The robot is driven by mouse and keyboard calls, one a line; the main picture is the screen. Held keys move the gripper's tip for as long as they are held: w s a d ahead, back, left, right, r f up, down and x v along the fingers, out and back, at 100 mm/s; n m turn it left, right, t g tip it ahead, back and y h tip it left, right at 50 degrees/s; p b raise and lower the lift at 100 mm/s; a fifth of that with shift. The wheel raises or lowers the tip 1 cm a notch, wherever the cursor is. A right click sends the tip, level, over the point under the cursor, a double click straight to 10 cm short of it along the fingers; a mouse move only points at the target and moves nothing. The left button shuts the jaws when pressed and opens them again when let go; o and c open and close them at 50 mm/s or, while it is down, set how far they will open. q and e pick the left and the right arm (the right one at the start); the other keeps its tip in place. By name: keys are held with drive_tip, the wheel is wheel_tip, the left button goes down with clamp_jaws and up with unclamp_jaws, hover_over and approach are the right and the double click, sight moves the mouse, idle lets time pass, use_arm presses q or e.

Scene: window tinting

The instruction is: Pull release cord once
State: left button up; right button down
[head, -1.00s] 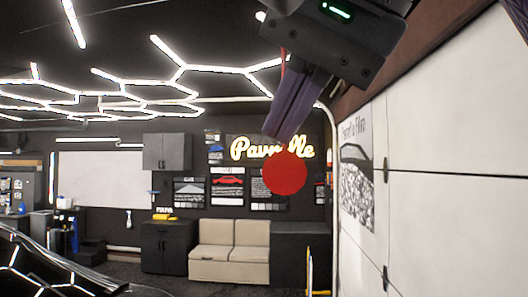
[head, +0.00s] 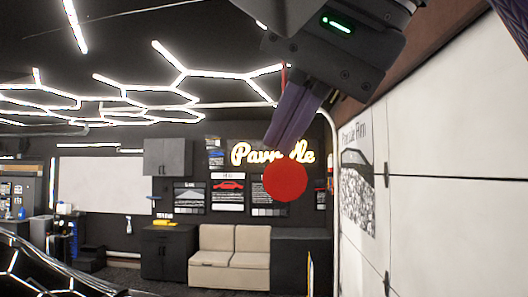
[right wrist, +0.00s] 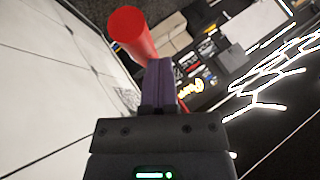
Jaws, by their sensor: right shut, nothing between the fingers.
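The release cord (head: 284,77) is a thin red line that comes down beside my right gripper and is hidden behind its fingers. Its red handle (head: 285,181) hangs just below the fingertips in the head view. In the right wrist view the handle (right wrist: 133,35) is a red cylinder just past the fingertips, to their left. My right gripper (head: 279,143) has purple fingers pressed together, with nothing between them. Its fingers also show in the right wrist view (right wrist: 159,75). I cannot tell whether they touch the cord or handle. My left gripper is out of view.
A white panelled garage door (head: 450,220) stands close on the right. A dark car (head: 40,265) is at the lower left. A beige sofa (head: 229,258) and dark cabinets (head: 168,252) line the back wall. The space left of the handle looks free.

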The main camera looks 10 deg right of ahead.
sight(290, 179)
drive_tip(key=shift+f+b, duration=1.6)
drive_tip(key=shift+f, duration=0.55)
idle(1.3)
drive_tip(key=shift+r, duration=0.15)
drive_tip(key=shift+r+p, duration=2.95)
drive_tip(key=shift+p, duration=0.25)
drive_tip(key=shift+r, duration=2.45)
